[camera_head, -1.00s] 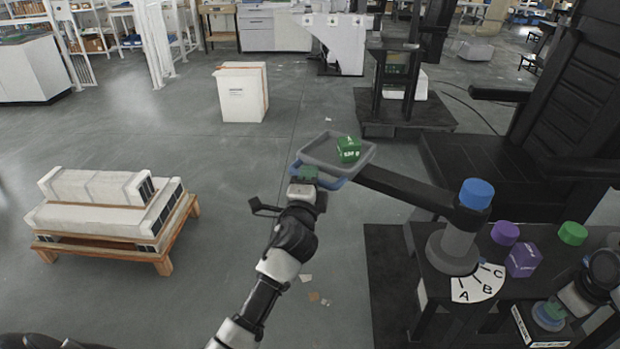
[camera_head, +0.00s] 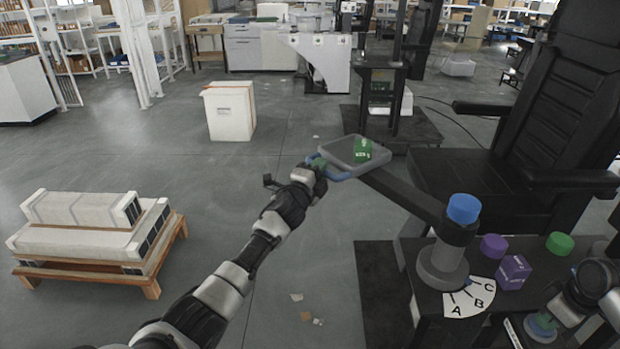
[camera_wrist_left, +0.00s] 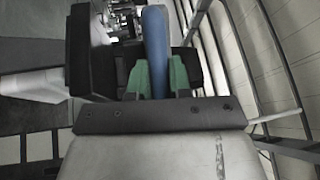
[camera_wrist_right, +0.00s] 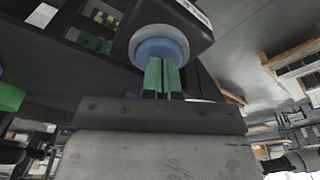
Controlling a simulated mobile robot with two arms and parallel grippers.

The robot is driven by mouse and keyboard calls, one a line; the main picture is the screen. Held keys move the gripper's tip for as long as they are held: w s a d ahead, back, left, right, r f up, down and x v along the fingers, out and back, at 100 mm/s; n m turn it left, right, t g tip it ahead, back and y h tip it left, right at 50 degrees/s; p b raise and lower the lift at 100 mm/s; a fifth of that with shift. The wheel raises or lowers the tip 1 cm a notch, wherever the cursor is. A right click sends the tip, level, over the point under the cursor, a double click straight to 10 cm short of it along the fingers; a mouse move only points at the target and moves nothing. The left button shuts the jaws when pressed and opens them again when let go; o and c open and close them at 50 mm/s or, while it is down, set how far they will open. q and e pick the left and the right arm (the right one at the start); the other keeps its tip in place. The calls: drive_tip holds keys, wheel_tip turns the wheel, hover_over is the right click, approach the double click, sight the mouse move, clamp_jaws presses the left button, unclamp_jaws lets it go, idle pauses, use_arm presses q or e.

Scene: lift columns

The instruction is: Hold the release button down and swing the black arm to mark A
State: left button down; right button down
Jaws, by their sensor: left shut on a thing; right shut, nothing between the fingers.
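The black arm (camera_head: 402,194) reaches from the blue-capped post (camera_head: 440,262) up and left to a grey tray (camera_head: 335,147). My left gripper (camera_head: 318,166) is shut on the blue handle at the tray's near left side; the handle (camera_wrist_left: 155,50) stands between its green fingers in the left wrist view. The white dial (camera_head: 470,300) with marks A, B and C lies at the post's foot. My right gripper (camera_wrist_right: 162,75) is shut and empty, its fingertips against the round blue button (camera_wrist_right: 160,47). How far the button is pressed I cannot tell.
A green cube (camera_head: 363,150) sits in the tray. A purple cube (camera_head: 513,272), a purple knob (camera_head: 493,247) and a green knob (camera_head: 559,243) are right of the post. A black chair (camera_head: 555,120) stands behind.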

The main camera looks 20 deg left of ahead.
sight(331, 160)
use_arm(q)
drive_tip(key=shift+w+d+f+m+h, duration=0.1)
drive_tip(key=shift+w+d+m+h, duration=0.2)
drive_tip(key=shift+w+h, duration=0.4)
drive_tip(key=shift+w+d+m+h, duration=0.25)
drive_tip(key=shift+w+m+h, duration=0.1)
drive_tip(key=shift+w, duration=0.6)
drive_tip(key=shift+w+d+f+m+h, duration=0.1)
drive_tip(key=shift+w+d+m+h, duration=0.15)
drive_tip(key=shift+w+h, duration=0.45)
drive_tip(key=shift+w, duration=0.1)
drive_tip(key=c, duration=1.1)
unclamp_jaws()
drive_tip(key=shift+r, duration=0.1)
drive_tip(key=shift+o, duration=0.2)
drive_tip(key=shift+a, duration=0.15)
drive_tip(key=shift+s+a, duration=0.1)
drive_tip(key=shift+s, duration=0.2)
drive_tip(key=v, duration=1.1)
drive_tip(key=shift+s+r, duration=0.25)
drive_tip(key=shift+s, duration=0.05)
